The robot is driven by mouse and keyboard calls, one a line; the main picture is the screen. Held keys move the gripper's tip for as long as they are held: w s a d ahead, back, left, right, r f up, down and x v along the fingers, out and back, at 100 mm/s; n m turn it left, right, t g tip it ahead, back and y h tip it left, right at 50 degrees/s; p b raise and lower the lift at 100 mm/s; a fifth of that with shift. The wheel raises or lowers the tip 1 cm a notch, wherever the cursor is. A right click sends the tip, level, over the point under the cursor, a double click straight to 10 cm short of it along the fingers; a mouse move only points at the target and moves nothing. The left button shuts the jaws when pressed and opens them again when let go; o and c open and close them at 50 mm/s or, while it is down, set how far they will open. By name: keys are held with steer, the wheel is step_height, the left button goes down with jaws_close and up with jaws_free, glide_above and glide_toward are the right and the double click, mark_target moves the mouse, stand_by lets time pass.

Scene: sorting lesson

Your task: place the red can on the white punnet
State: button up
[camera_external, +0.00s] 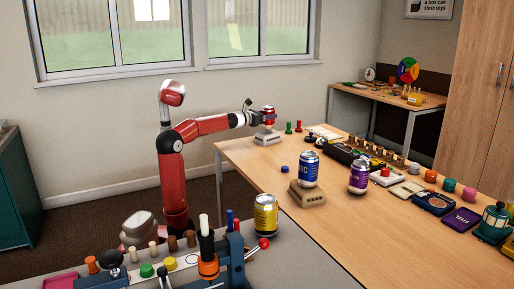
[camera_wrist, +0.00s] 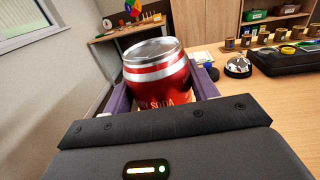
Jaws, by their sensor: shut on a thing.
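The red can (camera_external: 269,118) with silver ends is held upright at the far left end of the long wooden table. In the wrist view the red can (camera_wrist: 160,85) fills the space between the purple fingers, tilted in the picture. My gripper (camera_external: 262,118) is shut on the can. The white punnet (camera_external: 267,138) sits on the table directly below the can in the external view. I cannot tell whether the can's base touches it. The punnet is hidden behind the can and gripper in the wrist view.
Red and green pegs (camera_external: 293,127) stand just right of the punnet. Several small items line the table's far edge. The table's near middle is clear.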

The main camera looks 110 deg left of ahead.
steer(key=shift+f, duration=0.75)
steer(key=shift+f+b, duration=0.2)
steer(key=shift+b, duration=0.15)
steer(key=o, duration=0.9)
steer(key=shift+o, duration=0.2)
steer(key=shift+r, duration=0.15)
steer(key=shift+r+p, duration=0.2)
steer(key=shift+p, duration=0.2)
steer(key=v, duration=1.2)
